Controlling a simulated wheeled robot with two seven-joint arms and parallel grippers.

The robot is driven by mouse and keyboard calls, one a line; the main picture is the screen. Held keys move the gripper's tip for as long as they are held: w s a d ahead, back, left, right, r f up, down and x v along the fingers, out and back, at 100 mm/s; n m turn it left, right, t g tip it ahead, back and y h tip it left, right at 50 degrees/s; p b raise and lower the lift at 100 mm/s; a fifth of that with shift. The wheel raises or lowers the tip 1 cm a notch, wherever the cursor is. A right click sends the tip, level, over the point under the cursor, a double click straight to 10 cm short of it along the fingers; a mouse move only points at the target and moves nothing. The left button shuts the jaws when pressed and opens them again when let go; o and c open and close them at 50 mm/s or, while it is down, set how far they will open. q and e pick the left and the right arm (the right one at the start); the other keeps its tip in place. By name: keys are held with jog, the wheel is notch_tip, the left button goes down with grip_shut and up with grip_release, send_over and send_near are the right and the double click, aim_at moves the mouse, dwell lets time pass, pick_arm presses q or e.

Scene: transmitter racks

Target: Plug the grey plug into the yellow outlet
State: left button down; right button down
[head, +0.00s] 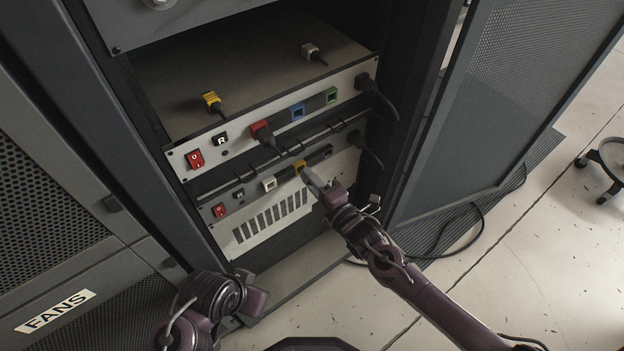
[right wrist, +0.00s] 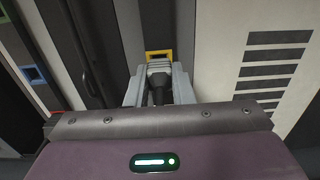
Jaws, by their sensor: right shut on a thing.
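The yellow outlet (head: 299,166) is on the front of the lower rack unit; it also shows in the right wrist view (right wrist: 159,55), with its dark opening visible. My right gripper (head: 312,180) is right in front of this outlet. In the right wrist view its jaws are shut on the grey plug (right wrist: 158,75), whose dark cable end faces me. The plug points at the outlet, its front end at the lower edge of the yellow frame. I cannot tell whether they touch.
The upper unit (head: 176,158) has a red plug (head: 262,132) inserted, with blue (head: 298,112) and green (head: 331,95) outlets. A yellow plug (head: 211,101) and a white plug (head: 310,50) lie on top. A white outlet (head: 269,184) is left of the yellow one. The open door (head: 480,110) stands right.

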pick_arm(q)
jog(key=shift+f+b, duration=0.25)
jog(key=shift+b, duration=0.05)
pick_arm(e)
jog(key=shift+w+a, duration=0.3)
jog(key=shift+w, duration=0.1)
jog(key=c, duration=1.2)
grip_release()
jog(key=shift+s, duration=0.1)
pick_arm(q)
jog(key=shift+s+a+r+g+y+p, duration=0.1)
jog(key=shift+s+a+g+y+p, duration=0.1)
jog(key=shift+a+p, duration=0.25)
jog(key=shift+s+a+r+g+y+p, duration=0.15)
jog(key=shift+a+g+p, duration=0.1)
jog(key=shift+a, duration=0.25)
pick_arm(e)
jog(key=v, duration=0.7)
jog(key=shift+s+d, duration=0.2)
jog(key=shift+d, duration=0.05)
pick_arm(q)
jog(key=shift+d, duration=0.1)
jog(key=shift+s, duration=0.1)
